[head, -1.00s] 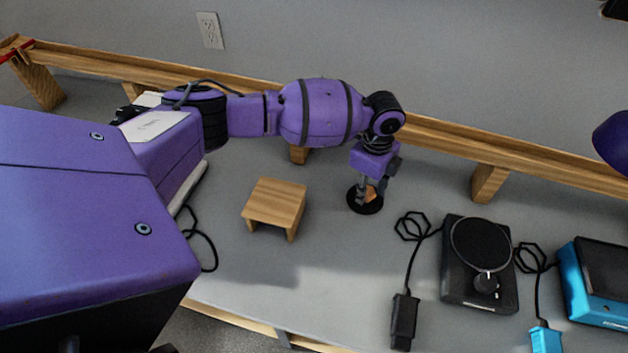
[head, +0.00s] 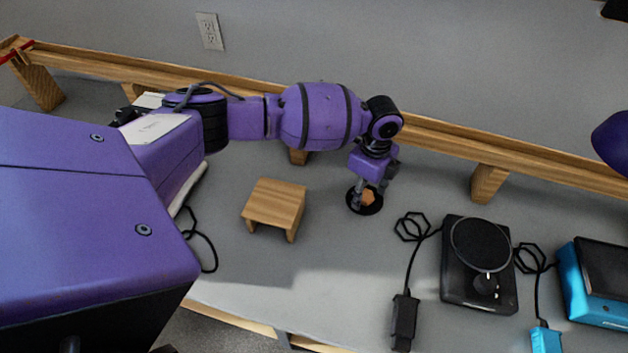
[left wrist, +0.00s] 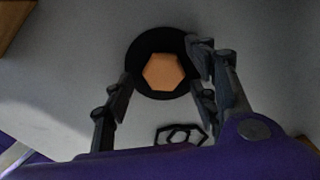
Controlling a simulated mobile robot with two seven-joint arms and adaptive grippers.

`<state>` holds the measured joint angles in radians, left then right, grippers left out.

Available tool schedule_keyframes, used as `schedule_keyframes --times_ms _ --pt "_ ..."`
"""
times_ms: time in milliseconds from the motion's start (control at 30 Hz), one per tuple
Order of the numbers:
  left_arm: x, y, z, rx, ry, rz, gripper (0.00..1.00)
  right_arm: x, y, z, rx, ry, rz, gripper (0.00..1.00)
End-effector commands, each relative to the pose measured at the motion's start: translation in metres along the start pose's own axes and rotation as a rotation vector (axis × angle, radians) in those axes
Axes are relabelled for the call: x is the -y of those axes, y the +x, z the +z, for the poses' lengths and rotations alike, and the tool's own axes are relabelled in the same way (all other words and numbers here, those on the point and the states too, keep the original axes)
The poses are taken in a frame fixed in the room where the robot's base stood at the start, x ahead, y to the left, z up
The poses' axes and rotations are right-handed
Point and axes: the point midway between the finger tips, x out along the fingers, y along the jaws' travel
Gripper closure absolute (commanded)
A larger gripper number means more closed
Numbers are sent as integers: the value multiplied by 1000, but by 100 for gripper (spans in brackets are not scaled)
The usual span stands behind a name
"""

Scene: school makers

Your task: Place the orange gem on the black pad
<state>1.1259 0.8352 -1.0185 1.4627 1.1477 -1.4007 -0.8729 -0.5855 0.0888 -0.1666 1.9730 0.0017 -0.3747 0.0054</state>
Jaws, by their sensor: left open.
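The orange gem (head: 368,196) rests on the round black pad (head: 356,206) on the grey worktop, right of the small wooden stand. The left wrist view shows the gem (left wrist: 163,73) as an orange hexagon within the black pad (left wrist: 142,50). My left gripper (head: 370,192) points down over the pad, its fingers apart around the gem. In the left wrist view the fingers of the left gripper (left wrist: 160,98) stand on both sides, with a gap to the gem on the left. My right gripper is not in view.
A small wooden stand (head: 275,203) is left of the pad. A black turntable-like device (head: 455,285) and a blue device (head: 590,300) with cables stand to the right. A wooden rail (head: 440,140) runs along the back. The worktop before the pad is clear.

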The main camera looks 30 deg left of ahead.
Motion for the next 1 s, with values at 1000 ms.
schedule_keyframes --times_ms 1000 --pt "2 -120 0 0 2 -6 47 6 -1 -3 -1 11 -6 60"
